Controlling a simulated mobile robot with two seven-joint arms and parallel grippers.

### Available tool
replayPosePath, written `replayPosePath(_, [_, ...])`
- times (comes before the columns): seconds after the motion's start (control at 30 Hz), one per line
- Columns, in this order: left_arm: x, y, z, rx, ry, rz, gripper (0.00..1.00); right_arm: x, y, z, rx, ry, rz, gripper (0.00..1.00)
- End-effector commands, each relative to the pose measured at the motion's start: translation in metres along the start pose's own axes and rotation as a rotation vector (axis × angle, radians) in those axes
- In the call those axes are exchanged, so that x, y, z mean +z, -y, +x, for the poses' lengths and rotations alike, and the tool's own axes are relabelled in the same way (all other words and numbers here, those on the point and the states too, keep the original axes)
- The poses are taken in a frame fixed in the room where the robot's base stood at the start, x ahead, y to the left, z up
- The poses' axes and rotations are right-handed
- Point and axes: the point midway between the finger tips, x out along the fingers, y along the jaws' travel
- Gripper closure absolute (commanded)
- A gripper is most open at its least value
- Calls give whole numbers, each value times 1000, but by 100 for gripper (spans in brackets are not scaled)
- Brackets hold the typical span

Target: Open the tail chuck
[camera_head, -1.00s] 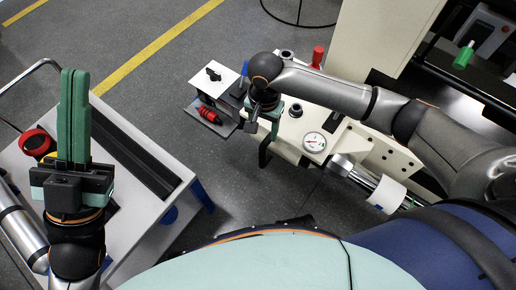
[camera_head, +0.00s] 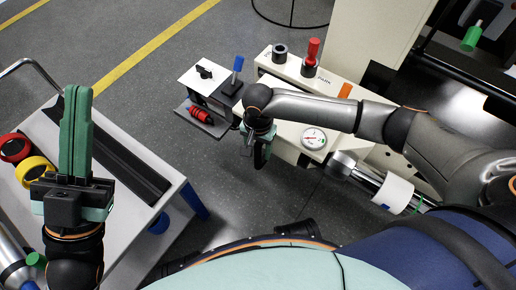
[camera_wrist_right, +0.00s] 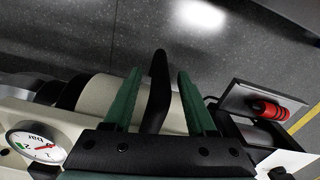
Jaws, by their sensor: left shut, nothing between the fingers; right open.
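A cream machine body (camera_head: 345,105) with a round pressure gauge (camera_head: 313,138) stands right of centre in the head view. My right gripper (camera_head: 261,152) points down at its left end, partly hidden by its own wrist. In the right wrist view its green fingers (camera_wrist_right: 157,90) are open, with a black lever (camera_wrist_right: 158,75) standing between them; I cannot tell whether they touch it. Behind the lever is a cream rounded part (camera_wrist_right: 105,95). I cannot tell for sure which part is the tail chuck. My left gripper (camera_head: 77,92) is shut and empty, pointing up over the cart at left.
A red handle (camera_head: 312,50) and a black ring (camera_head: 280,52) stand on the machine. Left of it are a white switch box (camera_head: 203,76) and a red cylinder (camera_head: 201,114). The grey cart (camera_head: 160,185) carries red (camera_head: 14,147) and yellow (camera_head: 35,172) round parts. Open floor lies between.

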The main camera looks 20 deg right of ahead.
Motion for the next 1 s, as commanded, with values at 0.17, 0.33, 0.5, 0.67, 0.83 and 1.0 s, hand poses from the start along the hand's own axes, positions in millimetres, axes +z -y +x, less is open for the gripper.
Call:
replayPosePath(0.17, [0, 0, 0, -1, 1, -1, 100, 0, 0, 0, 0, 0, 0, 58])
replayPosePath(0.33, [0, 0, 0, -3, 1, -2, 100, 0, 0, 0, 0, 0, 0, 77])
replayPosePath(0.5, [0, 0, 0, -5, 1, -4, 100, 0, 0, 0, -1, 0, -1, 96])
replayPosePath(0.67, [0, 0, 0, -6, 1, -4, 100, 0, 0, 0, -2, 0, -1, 100])
replayPosePath(0.83, [0, 0, 0, -6, 1, -5, 100, 0, 1, 0, -2, 0, -1, 100])
replayPosePath(1.0, [0, 0, 0, -6, 1, -5, 100, 0, 1, -1, -2, 0, -1, 100])
